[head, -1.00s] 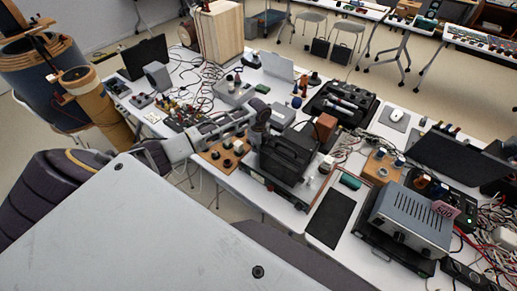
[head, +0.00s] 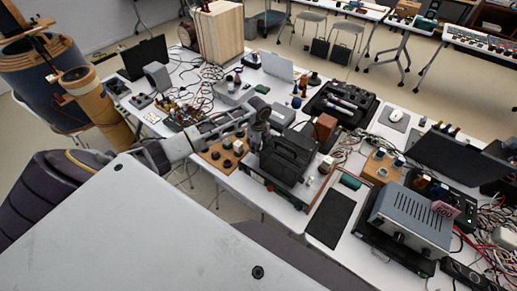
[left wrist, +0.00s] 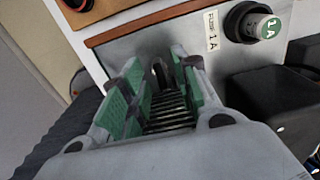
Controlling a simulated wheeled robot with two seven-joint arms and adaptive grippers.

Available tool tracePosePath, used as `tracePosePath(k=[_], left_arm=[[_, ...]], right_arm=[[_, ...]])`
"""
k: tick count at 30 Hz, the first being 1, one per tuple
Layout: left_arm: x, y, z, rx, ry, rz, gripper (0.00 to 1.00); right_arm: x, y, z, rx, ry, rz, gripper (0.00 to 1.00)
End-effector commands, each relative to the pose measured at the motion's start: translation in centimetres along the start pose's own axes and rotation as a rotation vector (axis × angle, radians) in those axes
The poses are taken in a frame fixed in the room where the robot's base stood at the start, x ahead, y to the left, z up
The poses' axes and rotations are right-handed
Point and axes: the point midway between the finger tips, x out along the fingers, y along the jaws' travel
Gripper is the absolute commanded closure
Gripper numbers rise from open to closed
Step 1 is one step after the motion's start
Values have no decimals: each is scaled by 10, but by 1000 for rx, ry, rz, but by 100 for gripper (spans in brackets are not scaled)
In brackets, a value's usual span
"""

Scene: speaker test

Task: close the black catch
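My left gripper (left wrist: 163,80) points at a grey panel (left wrist: 225,75) in the left wrist view. Its green-padded fingers are apart. A small dark upright piece (left wrist: 159,72) shows between the fingertips; it may be the black catch, but I cannot tell whether the fingers touch it. In the head view my left gripper (head: 258,138) hangs at the left end of a black boxy device (head: 289,155) on the table. The catch is too small to make out there. My right gripper is not in view.
Beside the fingers are a round knob (left wrist: 262,25) and a "FUSE 1A" label (left wrist: 211,30). A black block (left wrist: 275,100) stands at the right. A wooden board with dark knobs (head: 222,155) lies left of the device. The white table (head: 232,183) is crowded with instruments and cables.

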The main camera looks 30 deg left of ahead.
Motion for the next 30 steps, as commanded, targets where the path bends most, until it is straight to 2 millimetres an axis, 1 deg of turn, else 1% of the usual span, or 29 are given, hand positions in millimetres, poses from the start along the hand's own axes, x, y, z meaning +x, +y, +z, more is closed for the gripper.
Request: tracePosePath(k=[8, 21, 25, 30], left_arm=[[-31, -1, 1, 0, -1, -2, 70], [-94, -1, 1, 0, -1, -3, 70], [-106, -1, 1, 0, -1, -2, 70], [-113, 0, 0, 0, -1, -1, 70]], right_arm=[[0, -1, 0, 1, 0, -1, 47], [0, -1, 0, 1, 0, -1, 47], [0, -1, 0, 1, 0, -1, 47], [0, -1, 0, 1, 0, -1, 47]])
